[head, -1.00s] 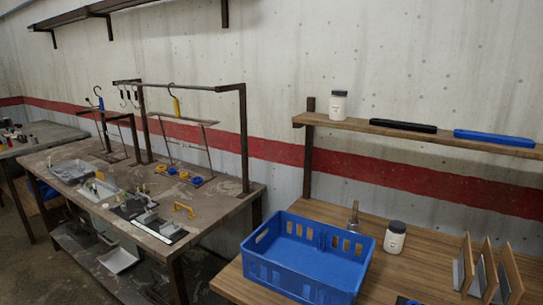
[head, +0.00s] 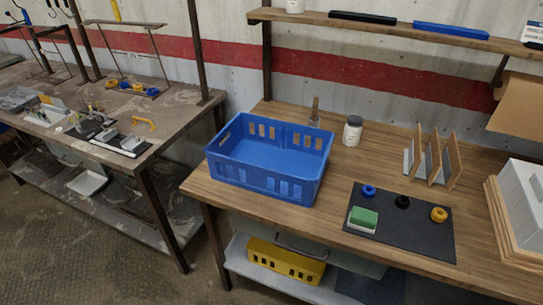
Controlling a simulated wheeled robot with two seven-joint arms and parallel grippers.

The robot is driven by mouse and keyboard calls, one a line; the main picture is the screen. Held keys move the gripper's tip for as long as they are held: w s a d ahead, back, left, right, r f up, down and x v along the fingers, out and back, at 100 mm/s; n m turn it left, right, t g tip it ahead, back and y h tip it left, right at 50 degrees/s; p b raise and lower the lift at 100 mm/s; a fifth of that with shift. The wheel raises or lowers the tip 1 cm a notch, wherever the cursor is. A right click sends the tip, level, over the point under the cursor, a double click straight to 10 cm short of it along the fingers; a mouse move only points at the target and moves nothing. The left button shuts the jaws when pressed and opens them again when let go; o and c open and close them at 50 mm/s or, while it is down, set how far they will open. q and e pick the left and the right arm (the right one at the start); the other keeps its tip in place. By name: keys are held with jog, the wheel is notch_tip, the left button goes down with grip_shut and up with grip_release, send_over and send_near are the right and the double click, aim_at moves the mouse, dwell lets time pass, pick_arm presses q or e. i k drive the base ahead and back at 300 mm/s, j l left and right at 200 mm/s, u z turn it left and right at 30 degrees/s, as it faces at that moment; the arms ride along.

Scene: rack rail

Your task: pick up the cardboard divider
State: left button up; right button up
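Three thin upright brown panels (head: 454,162) stand in a row with grey pieces between them, near the back right of the wooden bench in the head view. They look like dividers, but I cannot tell whether they are cardboard or wood, or which one is the cardboard divider. Neither of my grippers shows in this view.
A blue crate (head: 226,169) stands at the bench's left. A dark mat (head: 403,233) holds coloured rings and a green-and-white block (head: 363,219). A white-labelled jar (head: 352,132) stands behind. White boxes (head: 518,200) sit at the right. A shelf (head: 300,16) runs above.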

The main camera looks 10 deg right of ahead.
aim_at(417, 155)
jog(key=j+z, duration=0.1)
jog(key=z, duration=0.7)
jog(key=j+z, duration=0.15)
jog(key=z, duration=0.2)
jog(key=j+z, duration=0.1)
jog(key=z, duration=0.3)
